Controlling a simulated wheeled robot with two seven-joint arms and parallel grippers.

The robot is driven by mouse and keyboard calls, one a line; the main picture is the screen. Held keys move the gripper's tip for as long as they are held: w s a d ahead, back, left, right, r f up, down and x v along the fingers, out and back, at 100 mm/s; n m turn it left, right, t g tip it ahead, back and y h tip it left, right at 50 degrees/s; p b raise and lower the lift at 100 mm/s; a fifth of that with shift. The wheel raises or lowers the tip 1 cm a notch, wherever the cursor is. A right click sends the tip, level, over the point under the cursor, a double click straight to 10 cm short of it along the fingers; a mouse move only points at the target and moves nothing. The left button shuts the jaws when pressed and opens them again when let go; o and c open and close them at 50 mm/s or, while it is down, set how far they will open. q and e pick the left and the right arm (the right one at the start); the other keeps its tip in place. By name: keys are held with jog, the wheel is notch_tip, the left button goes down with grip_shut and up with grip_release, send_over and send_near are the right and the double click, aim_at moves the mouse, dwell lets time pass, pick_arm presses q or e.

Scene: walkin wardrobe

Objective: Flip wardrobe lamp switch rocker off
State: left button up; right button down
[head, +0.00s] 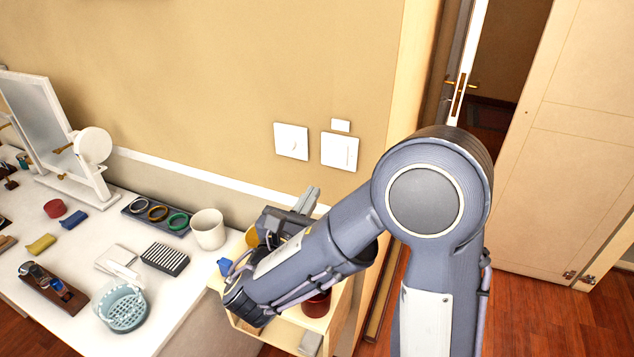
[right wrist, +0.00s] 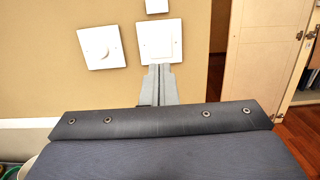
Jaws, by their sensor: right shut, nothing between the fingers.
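A white square rocker switch plate (head: 339,151) is on the tan wall, with a small white label plate (head: 341,126) just above it. The rocker plate also shows in the right wrist view (right wrist: 160,40). To its left is a second white plate with a round dial (head: 291,141), also seen in the right wrist view (right wrist: 101,46). My right gripper (head: 314,192) is shut and empty, below the two plates. In the right wrist view its fingertips (right wrist: 160,67) overlap the rocker plate's lower edge; I cannot tell whether they touch. My left gripper is not in view.
A white dresser top (head: 190,262) at left holds a mirror (head: 45,115), a cup (head: 208,229), a ring tray (head: 155,213) and a blue basket (head: 122,307). A wooden shelf unit (head: 290,335) stands under my right arm. A door frame and open wardrobe door (head: 570,140) are at right.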

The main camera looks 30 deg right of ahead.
aim_at(338, 149)
jog(key=p+x, duration=0.3)
jog(key=x, duration=0.9)
jog(key=shift+r+p, duration=0.1)
jog(key=shift+p, duration=0.25)
jog(key=shift+w+d, duration=0.15)
jog(key=shift+d, duration=0.1)
